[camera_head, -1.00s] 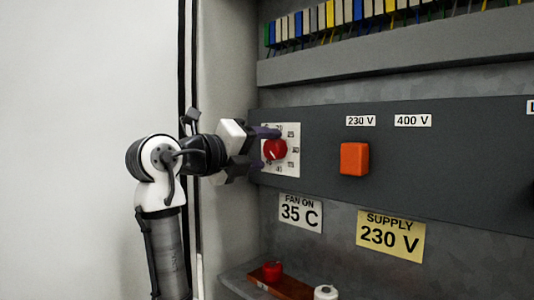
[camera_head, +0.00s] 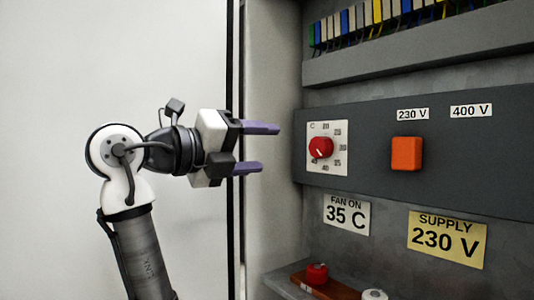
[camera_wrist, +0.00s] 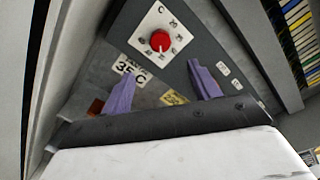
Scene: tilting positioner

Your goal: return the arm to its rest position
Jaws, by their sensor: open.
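My gripper (camera_head: 262,148) is open and empty, with two purple fingers pointing right toward the cabinet panel. It stands left of the red dial (camera_head: 321,147) and apart from it. The dial sits on a white scale plate (camera_head: 341,130) with temperature marks. In the wrist view the dial (camera_wrist: 160,41) shows beyond and between the two fingers (camera_wrist: 163,88). My arm reaches up from the bottom left of the head view and bends toward the panel.
The cabinet's side wall (camera_head: 272,100) stands close to my fingers. An orange switch (camera_head: 406,154) is right of the dial. Labels "35 C" (camera_head: 346,213) and "230 V" (camera_head: 447,239) are below. A low shelf (camera_head: 285,277) holds a red knob (camera_head: 317,273). The left is a bare pale wall.

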